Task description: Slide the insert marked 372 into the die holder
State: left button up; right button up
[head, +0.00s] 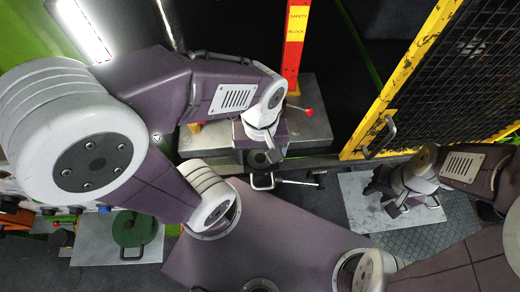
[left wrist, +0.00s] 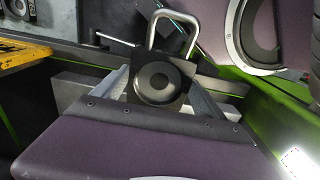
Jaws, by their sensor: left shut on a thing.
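The insert (left wrist: 163,82) is a dark block with a round recess and a bent metal handle. Its handle (head: 262,182) points toward my body in the head view. My left gripper (head: 262,152) is shut on the insert from above. No number is readable on it. The grey metal die holder (head: 312,128) is at the press, around or under my left gripper. My arm hides most of the joint, so I cannot tell how far the insert is inside. My right gripper (head: 402,203) is low over the right-hand plate; its fingers are unclear.
A metal plate (head: 362,210) lies under my right gripper. Another dark block with a round recess (left wrist: 14,30) shows in the left wrist view. A green round piece with a handle (head: 132,228) is at lower left. A red-yellow safety post (head: 295,45) and yellow mesh gate (head: 400,80) stand nearby.

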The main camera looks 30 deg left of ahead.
pick_arm(q)
jog(key=shift+w+d, duration=0.15)
jog(key=shift+w, duration=0.2)
jog(key=w+a, duration=0.2)
jog(key=w, duration=0.1)
jog(key=shift+w+a+b, duration=0.3)
jog(key=shift+a, duration=0.1)
jog(key=w, duration=0.1)
jog(key=w+a, duration=0.2)
jog(key=w, duration=0.1)
jog(key=shift+w+a, duration=0.1)
jog(key=shift+a, duration=0.15)
jog(key=shift+w+a+f+b, duration=0.3)
jog(key=shift+w+f+b, duration=0.25)
jog(key=shift+f+b, duration=0.25)
jog(key=shift+w+a+f+b, duration=0.25)
jog(key=shift+w+f+b, duration=0.2)
jog(key=shift+f+b, duration=0.3)
jog(key=shift+f, duration=0.4)
